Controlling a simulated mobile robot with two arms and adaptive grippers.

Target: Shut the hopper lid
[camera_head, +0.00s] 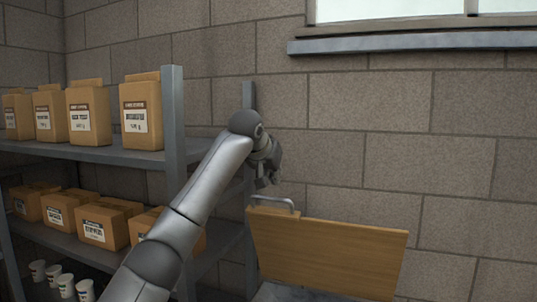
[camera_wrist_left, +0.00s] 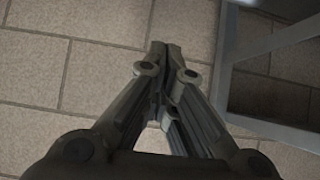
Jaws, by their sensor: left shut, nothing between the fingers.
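The hopper lid (camera_head: 325,255) is a wooden board standing raised and tilted in the head view, low and right of centre. A grey metal handle (camera_head: 272,201) is on its upper left edge. My left gripper (camera_head: 268,182) is just above this handle, and a small gap seems to show between them. In the left wrist view my left gripper (camera_wrist_left: 168,52) has its fingers together with nothing between them. The lid does not show in the left wrist view. A grey strip of the hopper (camera_head: 277,293) shows below the lid; the rest is out of frame. My right gripper is not in view.
A grey metal shelf (camera_head: 173,130) with paper bags (camera_head: 141,112), boxes (camera_head: 101,224) and white tubs (camera_head: 67,285) stands at the left, close beside my left arm. A block wall (camera_head: 400,160) is behind the lid, with a window sill (camera_head: 410,43) above. Space right of the arm above the lid is clear.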

